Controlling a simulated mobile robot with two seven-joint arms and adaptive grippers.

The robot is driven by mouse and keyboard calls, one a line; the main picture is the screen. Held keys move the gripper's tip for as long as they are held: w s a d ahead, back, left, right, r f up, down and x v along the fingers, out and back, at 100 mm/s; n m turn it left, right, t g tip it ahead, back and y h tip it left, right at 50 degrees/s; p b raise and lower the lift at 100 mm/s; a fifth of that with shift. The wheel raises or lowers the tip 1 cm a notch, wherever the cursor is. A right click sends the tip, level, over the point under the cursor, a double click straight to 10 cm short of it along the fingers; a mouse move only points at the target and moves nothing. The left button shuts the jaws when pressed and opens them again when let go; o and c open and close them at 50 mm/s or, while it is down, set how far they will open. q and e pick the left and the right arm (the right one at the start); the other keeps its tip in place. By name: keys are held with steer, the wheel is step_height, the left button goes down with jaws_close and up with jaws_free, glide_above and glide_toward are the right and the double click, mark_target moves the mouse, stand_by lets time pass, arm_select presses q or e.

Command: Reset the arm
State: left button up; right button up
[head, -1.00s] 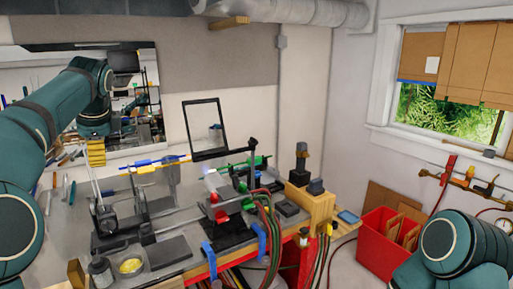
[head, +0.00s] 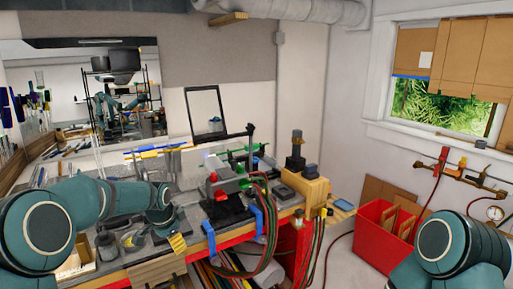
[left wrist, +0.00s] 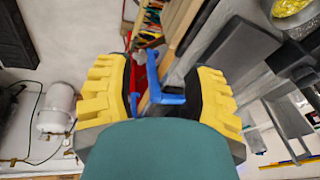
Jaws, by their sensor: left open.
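My left arm (head: 100,200) comes in low from the left in the head view and is bent over the front left of the workbench. My left gripper (head: 177,243), with yellow fingers, hangs near the bench's front edge. In the left wrist view its two ridged yellow fingers (left wrist: 160,90) are spread wide apart with nothing held between them. A blue clamp (left wrist: 160,85) shows beyond the gap between the fingers. My right arm shows only as a link at the lower right, and its gripper is out of view.
The workbench (head: 285,210) carries a torch stand and several tools. Blue clamps (head: 210,232) and hanging hoses (head: 268,215) are at its front edge, right of my left gripper. A red bin (head: 382,235) stands on the floor. Floor between bench and bin is mostly clear.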

arm_select(q)
steer(key=s+d+f+n+h+b, duration=0.1)
steer(key=s+d+f+n, duration=0.2)
steer(key=f, duration=0.4)
steer(key=s+d+f+h+b, duration=0.1)
steer(key=s+d+f, duration=0.3)
steer(key=s+f, duration=0.3)
steer(key=s+d+f+n+h+b, duration=0.1)
steer(key=s+d+f+n, duration=0.15)
steer(key=f, duration=0.55)
steer(key=s+d+f+n+b, duration=0.1)
steer(key=s+f+n, duration=0.1)
steer(key=s, duration=0.4)
steer(key=s+d+f+n+b, duration=0.1)
steer(key=s+d+f+n, duration=0.1)
steer(key=s+f, duration=0.2)
steer(key=s+d+f+n+g, duration=0.1)
steer(key=s+d+f+n, duration=0.1)
steer(key=s, duration=0.6)
steer(key=shift+f+h+b, duration=0.3)
steer(key=shift+f+b, duration=0.1)
steer(key=shift+f, duration=0.15)
arm_select(e)
step_height(320, 180, down, 7)
steer(key=shift+a, duration=0.15)
arm_select(q)
steer(key=shift+c, duration=0.9)
steer(key=shift+d, duration=0.15)
arm_select(e)
steer(key=shift+s, duration=0.1)
